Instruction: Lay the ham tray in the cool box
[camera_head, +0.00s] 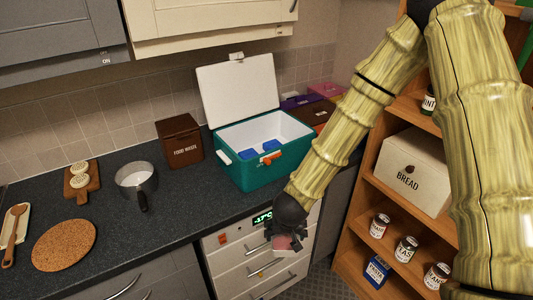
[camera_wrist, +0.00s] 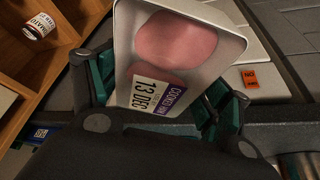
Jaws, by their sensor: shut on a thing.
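The ham tray (camera_wrist: 180,38) is a pale tray with pink meat and a label reading "COOKED HAM 13 DEC". My gripper (camera_wrist: 160,100) is shut on it in the wrist view, with a teal finger on each side. In the head view my gripper (camera_head: 287,236) holds the ham tray (camera_head: 288,243) in front of the drawers, below the counter edge; only part of the tray shows. The cool box (camera_head: 262,172) is teal with a white inside and stands on the counter, above and left of my gripper. Its white lid (camera_head: 238,88) is raised. Blue blocks (camera_head: 270,146) lie inside it.
A brown food waste box (camera_head: 180,141) and a saucepan (camera_head: 136,181) stand left of the cool box. Purple and brown boxes (camera_head: 318,112) stand behind it at right. A wooden shelf (camera_head: 395,205) with a bread box (camera_head: 411,172) and tins is at right.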

